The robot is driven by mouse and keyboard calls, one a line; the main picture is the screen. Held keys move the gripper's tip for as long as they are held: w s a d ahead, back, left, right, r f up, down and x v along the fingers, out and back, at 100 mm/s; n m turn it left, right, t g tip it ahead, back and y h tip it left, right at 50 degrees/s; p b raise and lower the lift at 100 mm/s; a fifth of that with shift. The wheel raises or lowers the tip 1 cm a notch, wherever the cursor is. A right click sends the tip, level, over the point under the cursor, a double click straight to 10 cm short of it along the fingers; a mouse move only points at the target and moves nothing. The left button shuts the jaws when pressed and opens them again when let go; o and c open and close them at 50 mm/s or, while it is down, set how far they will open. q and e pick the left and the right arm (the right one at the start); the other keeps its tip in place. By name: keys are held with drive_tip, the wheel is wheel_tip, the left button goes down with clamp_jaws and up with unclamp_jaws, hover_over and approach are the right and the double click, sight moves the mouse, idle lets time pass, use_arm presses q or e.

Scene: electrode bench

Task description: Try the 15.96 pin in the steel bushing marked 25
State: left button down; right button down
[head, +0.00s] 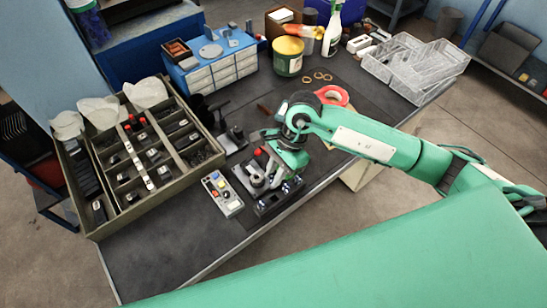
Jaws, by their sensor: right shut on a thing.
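My right gripper (266,151) reaches in from the right, over the small fixture at the bench's front edge. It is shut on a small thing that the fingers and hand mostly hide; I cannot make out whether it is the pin. Just below the fingers is a grey round metal part (256,181) on the dark fixture (268,204); it may be the bushing, but no mark 25 is readable. A small red spot shows beside the fingers. I cannot tell whether the held thing touches the metal part. My left gripper is not in view.
A compartmented tray (96,231) with small dark parts stands on the left. A control box (222,194) with coloured buttons is left of the fixture. The front-left bench is clear.

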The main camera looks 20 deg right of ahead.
drive_tip(key=shift+s+d+f, duration=0.1)
drive_tip(key=shift+s+f, duration=0.15)
drive_tip(key=shift+f, duration=0.25)
drive_tip(key=shift+f+b, duration=0.3)
drive_tip(key=shift+f, duration=0.15)
drive_tip(key=shift+f+b, duration=0.75)
drive_tip(key=shift+f, duration=1.15)
drive_tip(key=shift+f, duration=0.1)
drive_tip(key=shift+f+b, duration=1.3)
drive_tip(key=shift+b, duration=0.3)
drive_tip(key=shift+f, duration=0.1)
